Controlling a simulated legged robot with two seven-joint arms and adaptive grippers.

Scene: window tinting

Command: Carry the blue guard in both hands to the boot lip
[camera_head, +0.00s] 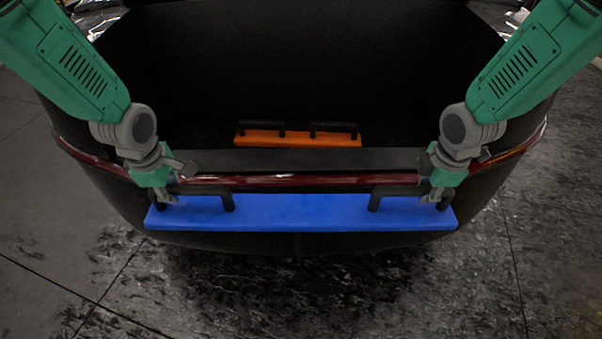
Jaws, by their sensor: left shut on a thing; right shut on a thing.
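The blue guard (300,212) is a long flat bar with a black handle near each end. It is level across the front of the car's open boot, just in front of the dark red boot lip (290,180) in the picture. My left gripper (165,196) is shut on the guard's left handle (205,190). My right gripper (437,197) is shut on its right handle (398,190). The fingertips are small and partly hidden by the handles. I cannot tell whether the guard touches the lip.
An orange bar (298,139) with black handles lies inside the dark boot (300,70), behind the lip. The grey, stained floor (300,300) in front of the car is clear.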

